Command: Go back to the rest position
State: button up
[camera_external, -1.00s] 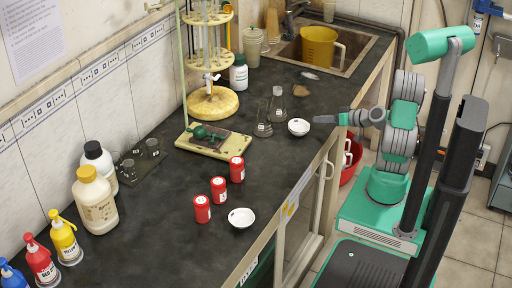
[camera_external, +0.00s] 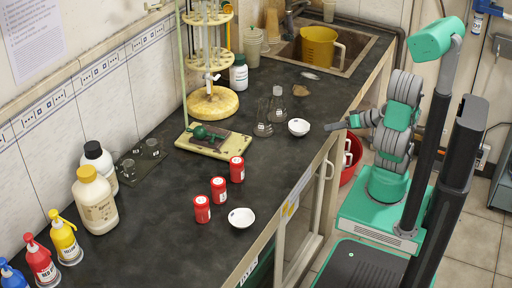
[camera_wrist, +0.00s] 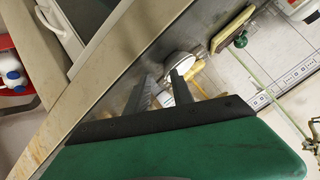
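My gripper (camera_external: 337,125) is at the bench's right edge, just right of a small white dish (camera_external: 299,127), and does not touch it. In the wrist view its two dark fingers (camera_wrist: 157,82) stand apart with nothing held between them. A white round dish (camera_wrist: 181,67) shows beyond the fingertips there. My arm is folded back beside the bench.
Two glass flasks (camera_external: 270,108) stand left of the dish. Red jars (camera_external: 219,190) and a second white dish (camera_external: 241,217) are nearer. A burette stand (camera_external: 215,146) is at the middle. A red bucket (camera_external: 351,160) stands on the floor by the bench.

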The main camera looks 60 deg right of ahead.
jog(key=s+a+f+m+g+y+p, duration=0.1)
jog(key=s+a+f+g+y, duration=0.15)
jog(key=f+g, duration=0.3)
jog(key=w+a+r+n+g+h+p, duration=0.2)
jog(key=a+r+n, duration=0.4)
jog(key=a+r, duration=0.5)
jog(key=shift+w+a+r+n+g+h, duration=0.35)
jog(key=shift+w+a+g+h, duration=0.25)
jog(key=shift+w+a, duration=0.35)
jog(key=shift+s, duration=0.15)
